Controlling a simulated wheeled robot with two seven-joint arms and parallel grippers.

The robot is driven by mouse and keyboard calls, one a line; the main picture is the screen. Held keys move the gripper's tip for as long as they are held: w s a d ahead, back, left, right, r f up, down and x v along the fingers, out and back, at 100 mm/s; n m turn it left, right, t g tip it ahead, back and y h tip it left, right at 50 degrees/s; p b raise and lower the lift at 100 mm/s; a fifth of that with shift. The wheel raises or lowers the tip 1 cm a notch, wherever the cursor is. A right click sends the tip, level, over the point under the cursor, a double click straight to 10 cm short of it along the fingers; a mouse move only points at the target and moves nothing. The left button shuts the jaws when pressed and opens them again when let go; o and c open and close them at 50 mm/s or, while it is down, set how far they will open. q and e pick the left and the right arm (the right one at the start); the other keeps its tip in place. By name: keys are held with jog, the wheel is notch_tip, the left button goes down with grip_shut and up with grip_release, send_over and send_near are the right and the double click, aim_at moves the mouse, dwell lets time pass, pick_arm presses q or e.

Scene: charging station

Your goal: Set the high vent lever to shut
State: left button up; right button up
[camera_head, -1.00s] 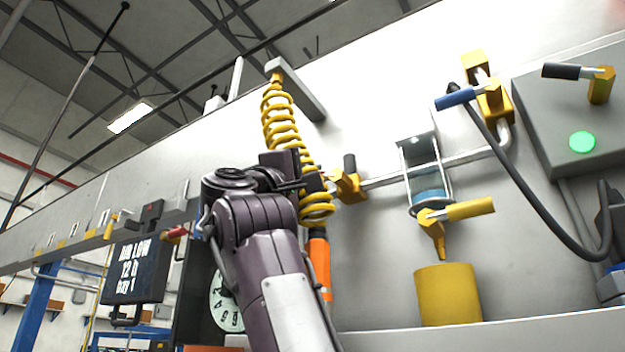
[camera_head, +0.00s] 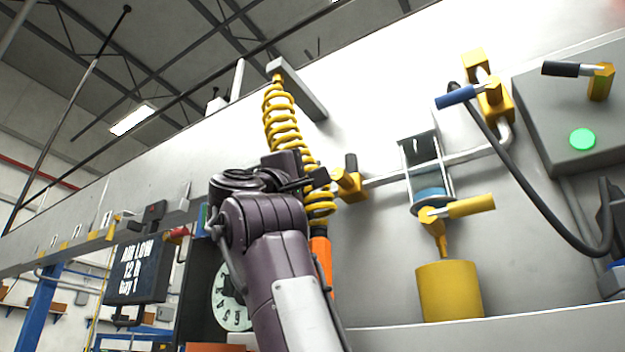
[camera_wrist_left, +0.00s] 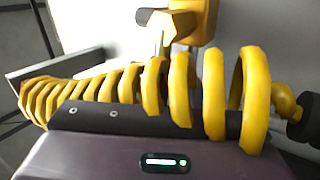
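Several levers show in the head view, and none has a readable vent label. A blue-handled lever (camera_head: 456,97) on a yellow valve sits high at the right, its handle pointing left. My left gripper is close to the yellow coiled hose (camera_head: 283,125); the coils (camera_wrist_left: 210,95) pass in front of the wrist camera and hide much of the view. Its finger opening is not clear. My right gripper is not seen.
A black-handled lever (camera_head: 562,69) is on a grey box with a green button (camera_head: 582,139). A sight glass (camera_head: 428,165), a yellow-handled valve (camera_head: 470,206) and a yellow cup (camera_head: 449,291) stand right of my arm. A black hose loops at the right.

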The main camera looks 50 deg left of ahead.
pick_arm(q)
jog(key=b+v, duration=0.4)
jog(key=v, duration=0.4)
jog(key=shift+w, duration=0.15)
